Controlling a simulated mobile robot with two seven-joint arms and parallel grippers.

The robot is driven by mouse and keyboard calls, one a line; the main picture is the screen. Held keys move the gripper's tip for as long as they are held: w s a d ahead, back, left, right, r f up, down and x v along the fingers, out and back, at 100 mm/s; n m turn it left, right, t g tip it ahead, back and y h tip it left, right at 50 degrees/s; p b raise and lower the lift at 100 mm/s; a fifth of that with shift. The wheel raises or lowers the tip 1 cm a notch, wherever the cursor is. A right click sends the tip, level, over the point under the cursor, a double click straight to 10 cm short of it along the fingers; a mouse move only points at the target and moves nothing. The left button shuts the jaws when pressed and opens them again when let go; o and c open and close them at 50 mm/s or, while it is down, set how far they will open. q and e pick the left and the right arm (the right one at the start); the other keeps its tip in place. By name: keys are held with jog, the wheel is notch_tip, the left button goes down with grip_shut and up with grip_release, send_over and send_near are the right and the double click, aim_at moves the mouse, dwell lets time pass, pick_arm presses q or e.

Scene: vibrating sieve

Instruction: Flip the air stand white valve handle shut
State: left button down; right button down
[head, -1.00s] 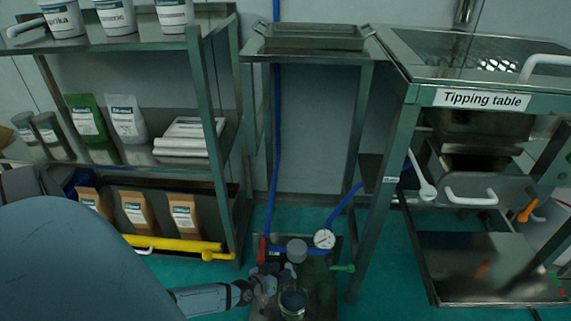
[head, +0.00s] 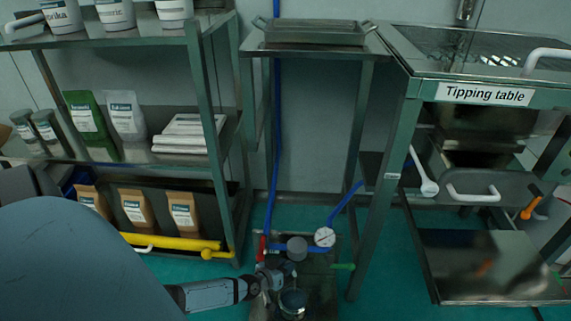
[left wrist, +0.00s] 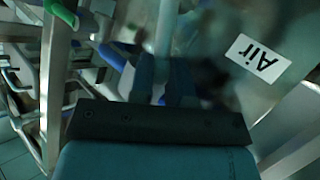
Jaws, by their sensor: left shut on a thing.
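The air stand (head: 318,292) is low on the floor in the head view, with a round white gauge (head: 324,236), a red handle (head: 262,248) and a green handle (head: 343,266). My left gripper (head: 272,279) is at the stand's left side, below the red handle. In the left wrist view its two dark fingers (left wrist: 165,82) are closed around the lower end of a pale bar (left wrist: 166,30), which looks like the white valve handle. The fingers hide the held part, and the handle is not clear in the head view. My right gripper is not in view.
An "Air" label (left wrist: 257,58) shows upside down in the left wrist view. A blue hose (head: 275,150) rises behind the stand. A shelf (head: 210,115) stands on the left and the tipping table (head: 405,130) on the right. A yellow bar (head: 180,243) sticks out low at the shelf.

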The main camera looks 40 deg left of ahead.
pick_arm(q)
jog(key=shift+a, duration=0.1)
jog(key=f+n+t, duration=0.1)
jog(key=s+a+f+n+t+h, duration=0.1)
jog(key=t, duration=0.1)
jog(key=s+a+f+n+t, duration=0.1)
jog(key=n, duration=0.1)
jog(key=shift+s+a+t+h, duration=0.1)
jog(key=shift+t+h, duration=0.2)
dwell(0.4)
jog(key=shift+f, duration=0.1)
dwell(0.4)
jog(key=c, duration=1.1)
grip_release()
